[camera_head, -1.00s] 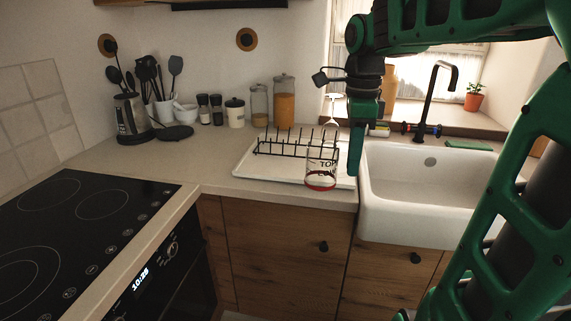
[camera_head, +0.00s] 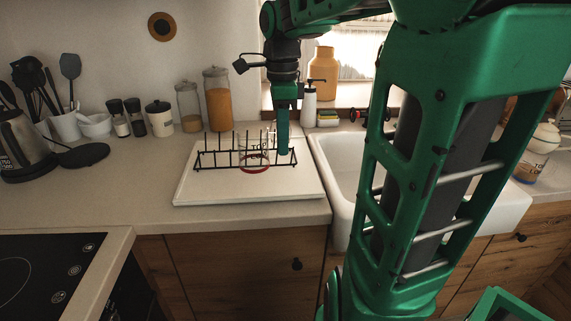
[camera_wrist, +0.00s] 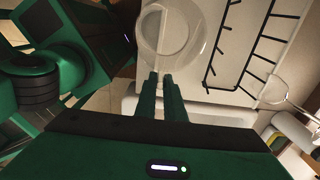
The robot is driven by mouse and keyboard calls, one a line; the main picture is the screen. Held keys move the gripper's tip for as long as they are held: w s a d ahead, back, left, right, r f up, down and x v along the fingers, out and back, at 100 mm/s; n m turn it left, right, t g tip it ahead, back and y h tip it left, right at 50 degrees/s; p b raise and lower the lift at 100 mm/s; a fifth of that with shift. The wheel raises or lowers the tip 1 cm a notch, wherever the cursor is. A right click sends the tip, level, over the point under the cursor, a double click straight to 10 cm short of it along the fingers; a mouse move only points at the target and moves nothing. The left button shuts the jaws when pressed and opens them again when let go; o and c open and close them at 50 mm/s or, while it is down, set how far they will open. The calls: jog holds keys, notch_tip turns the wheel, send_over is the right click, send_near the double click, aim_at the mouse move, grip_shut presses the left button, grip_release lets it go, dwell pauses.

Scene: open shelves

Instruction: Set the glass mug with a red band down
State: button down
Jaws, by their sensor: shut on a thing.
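The clear glass mug with a red band (camera_head: 254,170) is at the dish rack over the white drainer tray, roughly upright, with the red band low on it. My gripper (camera_head: 284,150) points down at the mug's right side. In the wrist view, my two fingers (camera_wrist: 161,80) are close together at the mug's rim, and the round glass mug (camera_wrist: 168,55) lies just beyond them. They are shut on its edge. I cannot tell whether the mug's base touches the tray.
The black wire rack (camera_head: 215,160) stands on the white tray (camera_head: 225,193). Glass jars (camera_head: 218,100) stand behind it. The white sink (camera_head: 335,175) is on the right. A black hob (camera_head: 45,265) is at the front left.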

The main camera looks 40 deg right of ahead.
jog(key=shift+w+d+f, duration=0.2)
jog(key=shift+d+f, duration=1.2)
jog(key=shift+f, duration=0.1)
jog(key=shift+w+d+f, duration=0.25)
jog(key=shift+d+f, duration=1.1)
jog(key=shift+f, duration=0.2)
jog(key=shift+w+d+f, duration=0.2)
jog(key=shift+d+f, duration=1.2)
jog(key=shift+f, duration=0.1)
jog(key=c, duration=1.8)
grip_release()
jog(key=shift+f, duration=0.1)
jog(key=shift+c, duration=0.2)
notch_tip(320, 180, up, 12)
jog(key=s+a+f+n, duration=0.3)
jog(key=s+f+n, duration=0.4)
jog(key=s+n, duration=0.2)
jog(key=s+a+f+n, duration=0.4)
jog(key=s+f+n, duration=0.3)
jog(key=s+n, duration=0.2)
jog(key=shift+s+a+f, duration=0.3)
jog(key=shift+s+f, duration=0.05)
jog(key=shift+s, duration=0.25)
